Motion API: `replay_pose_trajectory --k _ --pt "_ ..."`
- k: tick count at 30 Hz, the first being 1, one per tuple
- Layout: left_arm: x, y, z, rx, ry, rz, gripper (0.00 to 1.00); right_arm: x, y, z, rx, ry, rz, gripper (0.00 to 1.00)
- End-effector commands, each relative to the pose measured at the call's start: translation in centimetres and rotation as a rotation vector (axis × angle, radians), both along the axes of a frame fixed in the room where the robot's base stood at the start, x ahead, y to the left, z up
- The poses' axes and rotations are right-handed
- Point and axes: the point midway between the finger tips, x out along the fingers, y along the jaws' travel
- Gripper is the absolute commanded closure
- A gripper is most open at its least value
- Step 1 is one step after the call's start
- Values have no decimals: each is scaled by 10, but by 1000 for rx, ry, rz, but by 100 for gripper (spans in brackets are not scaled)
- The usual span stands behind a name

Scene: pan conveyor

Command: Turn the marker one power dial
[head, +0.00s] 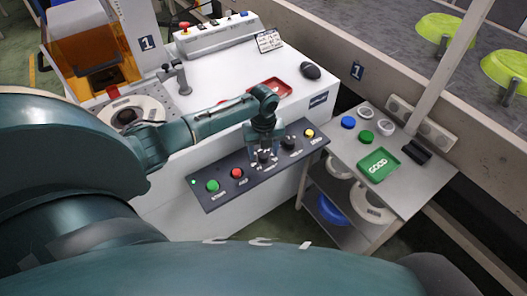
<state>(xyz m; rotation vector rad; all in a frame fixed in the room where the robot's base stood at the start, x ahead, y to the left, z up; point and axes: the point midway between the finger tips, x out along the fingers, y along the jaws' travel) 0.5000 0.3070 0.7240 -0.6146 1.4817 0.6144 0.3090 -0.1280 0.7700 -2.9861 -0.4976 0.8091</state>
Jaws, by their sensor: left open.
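The dark control panel (222,198) slopes along the front of the white machine table. It carries a green button, a red button, black dials and a yellow button. One black dial (264,157) is right under my left gripper (264,148); another black dial (288,143) is just to its right. My left gripper points down at the panel with its jaws open. I cannot tell whether the fingers touch or straddle the nearer dial, and the gripper partly hides it. A marker 1 sign (147,43) is on the machine. My right gripper is not in view.
The table holds a red tray (285,88), a black mouse (311,71) and a grey control box (215,37). A grey side table (405,193) bears a green GOOD tray (379,164) and several coloured discs. A conveyor (440,125) with green pans runs along the right.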

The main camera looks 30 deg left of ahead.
Motion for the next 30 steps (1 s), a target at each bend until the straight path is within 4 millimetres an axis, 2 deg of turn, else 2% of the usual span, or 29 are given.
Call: replay_pose_trajectory --k 11,27,30 --pt "0 0 -6 1 1 0 45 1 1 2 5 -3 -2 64" --pt "0 1 -6 1 1 0 89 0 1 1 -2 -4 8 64" --pt "0 1 -6 1 1 2 90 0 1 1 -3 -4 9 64"
